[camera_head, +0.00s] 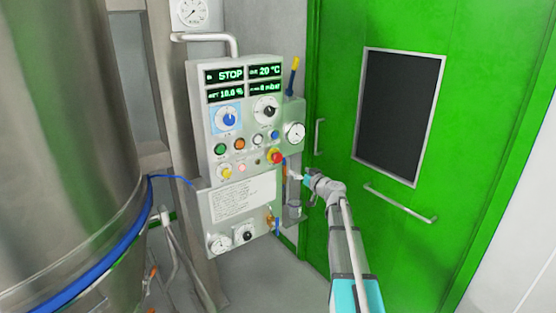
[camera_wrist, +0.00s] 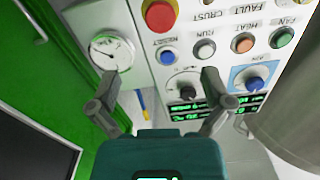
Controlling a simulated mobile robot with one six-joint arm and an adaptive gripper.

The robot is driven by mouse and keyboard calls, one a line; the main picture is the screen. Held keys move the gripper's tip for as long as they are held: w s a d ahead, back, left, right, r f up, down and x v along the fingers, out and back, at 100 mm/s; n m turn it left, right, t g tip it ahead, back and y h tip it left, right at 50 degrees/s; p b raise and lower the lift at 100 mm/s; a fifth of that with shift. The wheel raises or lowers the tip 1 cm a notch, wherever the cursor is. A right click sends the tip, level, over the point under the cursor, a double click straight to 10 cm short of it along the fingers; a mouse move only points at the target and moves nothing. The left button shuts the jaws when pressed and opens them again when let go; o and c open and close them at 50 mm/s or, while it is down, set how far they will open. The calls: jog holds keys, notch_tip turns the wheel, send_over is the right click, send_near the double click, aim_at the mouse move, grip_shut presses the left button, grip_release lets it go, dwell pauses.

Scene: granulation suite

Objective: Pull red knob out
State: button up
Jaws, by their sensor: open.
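The red knob (camera_head: 276,156) is on the right side of the control panel (camera_head: 248,170), low among its buttons, with yellow around it. In the wrist view the panel appears upside down, and the red knob (camera_wrist: 159,14) is at the top edge, partly cut off. My gripper (camera_head: 301,177) is right of and a little below the knob in the head view. In the wrist view my gripper (camera_wrist: 159,75) has its two fingers spread with nothing between them. The fingers are apart from the knob, which lies beyond the fingertips.
A round gauge (camera_head: 294,133) sticks out at the panel's right side, and shows near my left finger in the wrist view (camera_wrist: 111,50). A blue button (camera_wrist: 167,57) lies between the fingertips in picture. A green door (camera_head: 455,70) stands right, a steel vessel (camera_head: 65,130) left.

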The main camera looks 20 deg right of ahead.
aim_at(279, 158)
jog(key=shift+w, duration=0.15)
jog(key=x, duration=1.3)
jog(key=shift+w+a, duration=0.15)
jog(key=shift+w, duration=0.05)
jog(key=c, duration=1.3)
jog(key=shift+s+d+f, duration=0.1)
jog(key=shift+s+d, duration=0.1)
jog(key=shift+s, duration=0.5)
jog(key=o, duration=1.3)
jog(key=shift+s, duration=0.1)
jog(key=shift+c, duration=0.2)
jog(key=shift+o, duration=0.2)
